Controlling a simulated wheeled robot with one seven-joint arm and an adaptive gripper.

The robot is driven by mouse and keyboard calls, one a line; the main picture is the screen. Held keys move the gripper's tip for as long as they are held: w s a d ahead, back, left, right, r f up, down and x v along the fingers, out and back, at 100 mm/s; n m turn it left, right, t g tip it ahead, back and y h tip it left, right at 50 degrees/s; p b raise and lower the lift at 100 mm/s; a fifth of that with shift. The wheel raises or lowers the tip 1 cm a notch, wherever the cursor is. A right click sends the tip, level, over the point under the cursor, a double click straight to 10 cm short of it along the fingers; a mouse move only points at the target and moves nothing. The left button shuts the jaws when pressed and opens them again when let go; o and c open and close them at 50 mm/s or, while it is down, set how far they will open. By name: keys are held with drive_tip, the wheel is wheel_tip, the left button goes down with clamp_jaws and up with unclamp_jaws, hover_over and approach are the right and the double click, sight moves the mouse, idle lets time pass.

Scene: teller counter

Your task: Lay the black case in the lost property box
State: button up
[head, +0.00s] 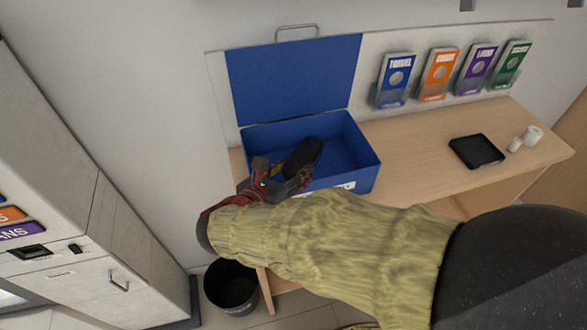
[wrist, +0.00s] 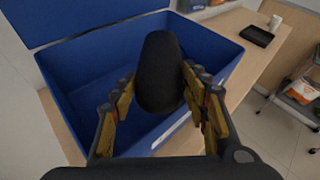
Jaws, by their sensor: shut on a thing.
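The black case (head: 303,157) is a dark, rounded, elongated thing, held in my gripper (head: 278,178). In the wrist view the case (wrist: 160,75) stands up between the two fingers of my gripper (wrist: 160,102), which are shut on it. The lost property box (head: 361,148) is blue, with its lid (head: 295,80) raised against the wall. The case is over the box's open top near the front wall; I cannot tell how far it is above the floor. The box also shows in the wrist view (wrist: 75,70). Part of its front is hidden by my arm.
The wooden counter (head: 420,137) carries a black tray (head: 476,151) and a small white roll (head: 532,135) at right. Several leaflet holders, one blue (head: 395,80), line the back wall. A black bin (head: 231,287) stands on the floor below.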

drive_tip(key=o, duration=0.9)
drive_tip(key=shift+f, duration=0.1)
drive_tip(key=shift+r, duration=0.2)
drive_tip(key=p+v, duration=0.2)
drive_tip(key=v, duration=1)
drive_tip(key=s+d+f+m+g, duration=0.15)
drive_tip(key=d+m+g, duration=0.55)
drive_tip(key=d+m, duration=0.75)
drive_tip(key=s+d+r+m+y, duration=0.4)
drive_tip(key=d+m, duration=0.6)
drive_tip(key=m, duration=0.7)
drive_tip(key=s+y, duration=0.2)
drive_tip(key=s, duration=0.1)
drive_tip(key=shift+s+t+y, duration=0.2)
drive_tip(key=shift+t+y, duration=0.1)
drive_tip(key=shift+t, duration=0.1)
